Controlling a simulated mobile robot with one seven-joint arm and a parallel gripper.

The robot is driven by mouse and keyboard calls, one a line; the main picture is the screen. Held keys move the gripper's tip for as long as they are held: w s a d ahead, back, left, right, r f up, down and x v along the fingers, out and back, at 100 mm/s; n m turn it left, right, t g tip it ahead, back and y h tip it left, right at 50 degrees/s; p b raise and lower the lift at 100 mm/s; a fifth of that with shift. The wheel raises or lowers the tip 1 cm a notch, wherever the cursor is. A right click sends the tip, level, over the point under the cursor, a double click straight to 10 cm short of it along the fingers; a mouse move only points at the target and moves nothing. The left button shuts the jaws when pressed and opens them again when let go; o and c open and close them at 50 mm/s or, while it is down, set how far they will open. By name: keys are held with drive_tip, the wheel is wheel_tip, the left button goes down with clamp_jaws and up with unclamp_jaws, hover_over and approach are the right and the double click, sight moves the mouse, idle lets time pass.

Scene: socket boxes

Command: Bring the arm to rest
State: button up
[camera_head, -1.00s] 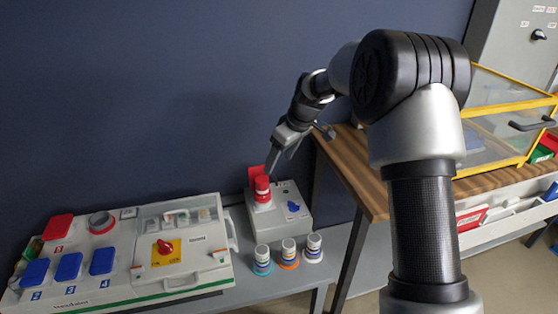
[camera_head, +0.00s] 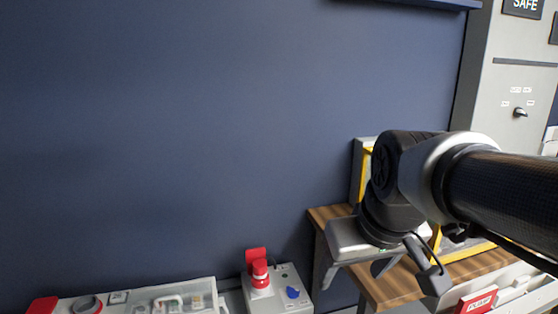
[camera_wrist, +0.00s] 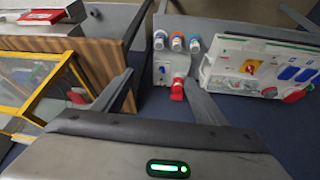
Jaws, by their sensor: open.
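My arm stretches in from the right edge of the head view and bends down at a black joint. My gripper (camera_head: 384,272) hangs beside the wooden tabletop, its two fingers spread wide apart. In the wrist view my gripper (camera_wrist: 160,88) shows both fingers apart with nothing between them touching either one. The grey socket box (camera_head: 290,297) with a red plug (camera_head: 260,272) and a blue knob stands at the lower middle of the head view, left of the gripper. The box also shows between the fingers, farther off, in the wrist view (camera_wrist: 162,70).
The wooden table (camera_head: 395,285) with a yellow-framed case (camera_wrist: 42,85) lies under and beside the gripper. A white panel unit (camera_head: 170,294) stands at the lower left. Several small bottles (camera_wrist: 177,42) stand by the socket box. A grey cabinet (camera_head: 515,80) rises at right.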

drive_tip(key=s+d+f+m, duration=0.2)
drive_tip(key=s, duration=0.6)
wheel_tip(320, 180, up, 24)
drive_tip(key=p, duration=2.4)
drive_tip(key=shift+w, duration=0.25)
